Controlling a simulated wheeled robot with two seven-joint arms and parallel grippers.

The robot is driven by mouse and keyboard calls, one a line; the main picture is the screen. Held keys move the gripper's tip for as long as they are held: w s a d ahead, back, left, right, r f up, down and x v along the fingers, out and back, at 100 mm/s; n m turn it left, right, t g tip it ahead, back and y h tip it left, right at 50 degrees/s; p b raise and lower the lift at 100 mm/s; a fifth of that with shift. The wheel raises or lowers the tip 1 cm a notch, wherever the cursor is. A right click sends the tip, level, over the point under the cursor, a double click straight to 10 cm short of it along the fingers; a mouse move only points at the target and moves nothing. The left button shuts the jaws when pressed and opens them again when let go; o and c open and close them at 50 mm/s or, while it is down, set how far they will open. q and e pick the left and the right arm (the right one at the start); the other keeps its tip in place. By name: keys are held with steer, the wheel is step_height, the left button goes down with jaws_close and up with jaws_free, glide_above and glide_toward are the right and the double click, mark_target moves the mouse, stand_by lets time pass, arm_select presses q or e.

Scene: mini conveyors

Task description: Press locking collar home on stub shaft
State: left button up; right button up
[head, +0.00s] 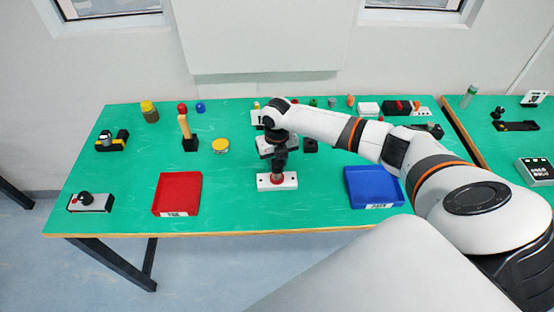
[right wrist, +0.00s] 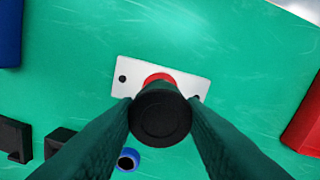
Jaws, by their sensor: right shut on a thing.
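A white base plate (head: 263,184) with dark holes lies near the front middle of the green table; it also shows in the right wrist view (right wrist: 130,70). A red ring (head: 277,179), which looks like the locking collar, is at its middle, and its red edge shows in the right wrist view (right wrist: 160,77). My right gripper (head: 279,167) is directly above the plate, pointing down. Its fingers are shut on a black round-ended piece (right wrist: 160,115), which hides most of the ring and the stub shaft. I cannot tell how low the ring sits. My left gripper is out of view.
A red tray (head: 178,190) lies left of the plate and a blue tray (head: 374,185) lies right of it. A blue ring (right wrist: 128,159) and black blocks (right wrist: 57,140) lie close by. Several small parts line the table's back. The table's front edge is near the plate.

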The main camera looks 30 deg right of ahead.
mark_target(277, 169)
steer(key=shift+f+b, duration=1.35)
steer(key=shift+f, duration=0.7)
steer(key=o, duration=1.1)
steer(key=shift+c, duration=0.2)
step_height(277, 169, up, 12)
steer(key=b, duration=0.2)
